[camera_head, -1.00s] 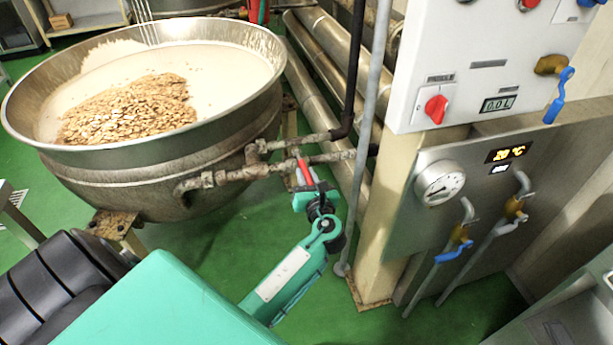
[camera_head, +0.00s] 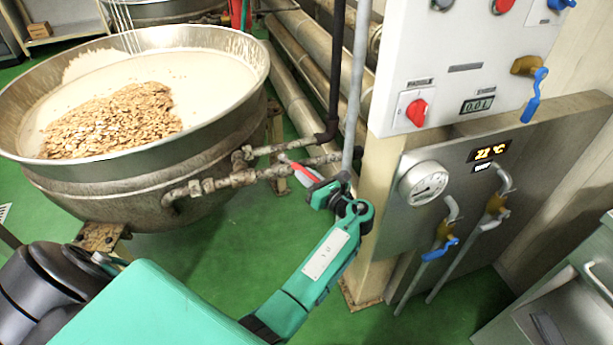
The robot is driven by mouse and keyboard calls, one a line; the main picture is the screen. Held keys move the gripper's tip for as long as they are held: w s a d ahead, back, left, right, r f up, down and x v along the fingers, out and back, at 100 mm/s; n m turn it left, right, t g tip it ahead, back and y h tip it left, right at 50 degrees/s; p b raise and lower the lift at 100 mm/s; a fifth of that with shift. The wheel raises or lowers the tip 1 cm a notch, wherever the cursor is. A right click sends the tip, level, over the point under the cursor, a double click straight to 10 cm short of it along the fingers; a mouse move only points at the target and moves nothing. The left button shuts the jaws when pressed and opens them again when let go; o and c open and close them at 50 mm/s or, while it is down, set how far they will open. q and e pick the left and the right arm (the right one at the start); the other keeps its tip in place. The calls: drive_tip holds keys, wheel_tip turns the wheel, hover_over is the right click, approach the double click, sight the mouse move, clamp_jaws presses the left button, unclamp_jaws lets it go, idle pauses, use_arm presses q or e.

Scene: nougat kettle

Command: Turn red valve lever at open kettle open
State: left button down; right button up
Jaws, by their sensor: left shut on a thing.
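The open kettle (camera_head: 190,150) is a large steel bowl at the left, holding a pale mass and a heap of brown flakes. Rusty pipes (camera_head: 235,178) run from its right side. The red valve lever (camera_head: 302,173) lies at the lower pipe, slanting from upper left to lower right. My left gripper (camera_head: 312,184) is shut on the lever's lower right part, at the end of my green arm. The fingers hide part of the lever, and the valve body is hard to make out. My right gripper is not in view.
A grey upright pipe (camera_head: 357,90) and a cream post (camera_head: 378,200) stand just right of my gripper. The control panel (camera_head: 450,70) and a steel panel with gauge (camera_head: 424,183) are farther right. Green floor (camera_head: 235,230) is open below the kettle.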

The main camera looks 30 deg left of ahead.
use_arm(q)
drive_tip(key=c, duration=1.3)
unclamp_jaws()
drive_tip(key=v, duration=0.7)
drive_tip(key=shift+d, duration=0.25)
